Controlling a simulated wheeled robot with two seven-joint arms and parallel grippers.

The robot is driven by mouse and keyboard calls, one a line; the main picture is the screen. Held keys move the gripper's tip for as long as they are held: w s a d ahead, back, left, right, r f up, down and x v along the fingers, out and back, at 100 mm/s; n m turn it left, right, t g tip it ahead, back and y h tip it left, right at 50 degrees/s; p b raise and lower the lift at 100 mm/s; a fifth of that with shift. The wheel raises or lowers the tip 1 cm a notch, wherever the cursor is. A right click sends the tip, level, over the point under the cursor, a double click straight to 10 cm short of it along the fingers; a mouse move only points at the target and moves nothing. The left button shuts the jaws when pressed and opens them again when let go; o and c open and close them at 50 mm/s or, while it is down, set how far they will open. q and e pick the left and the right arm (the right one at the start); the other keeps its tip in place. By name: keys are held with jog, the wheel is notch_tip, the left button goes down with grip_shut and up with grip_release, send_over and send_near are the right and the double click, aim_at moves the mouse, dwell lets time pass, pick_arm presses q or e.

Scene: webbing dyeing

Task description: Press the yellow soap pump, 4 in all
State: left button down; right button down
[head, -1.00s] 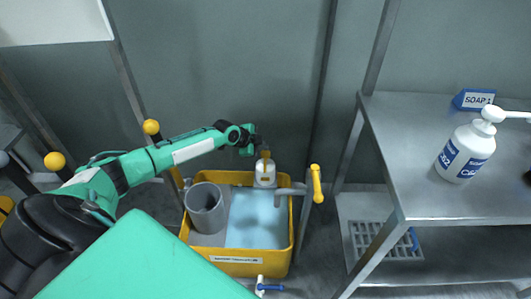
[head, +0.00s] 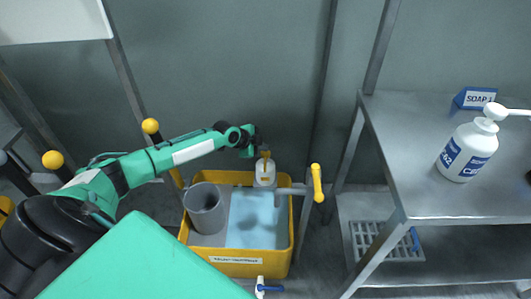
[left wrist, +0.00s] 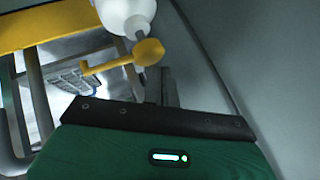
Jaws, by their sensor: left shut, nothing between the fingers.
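The yellow soap pump (head: 265,165) tops a white bottle (head: 264,179) at the back rim of the yellow tub. In the left wrist view the yellow pump head (left wrist: 148,51) shows with its spout pointing left, and the white bottle (left wrist: 125,12) lies behind it. My left gripper (head: 261,147) is shut and empty, right at the pump's top. In the left wrist view its dark fingers (left wrist: 163,82) end close to the pump head; I cannot tell whether they touch it. My right gripper is not in view.
The yellow tub (head: 236,269) holds pale blue liquid and a grey cylinder (head: 204,209). A yellow-handled lever (head: 317,182) stands at its right. A metal table (head: 420,170) on the right bears a white-topped pump bottle (head: 467,150) and a blue SOAP sign (head: 474,98).

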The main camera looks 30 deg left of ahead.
aim_at(263, 153)
pick_arm(q)
jog(key=shift+f+b, duration=0.85)
jog(key=shift+f, duration=0.15)
dwell(0.7)
jog(key=shift+s+r, duration=0.1)
jog(key=shift+r+p, duration=0.9)
jog(key=shift+r, duration=0.35)
jog(key=shift+r, duration=0.1)
notch_tip(263, 153, up, 5)
jog(key=p, duration=0.3)
jog(key=shift+p, duration=0.35)
dwell(1.9)
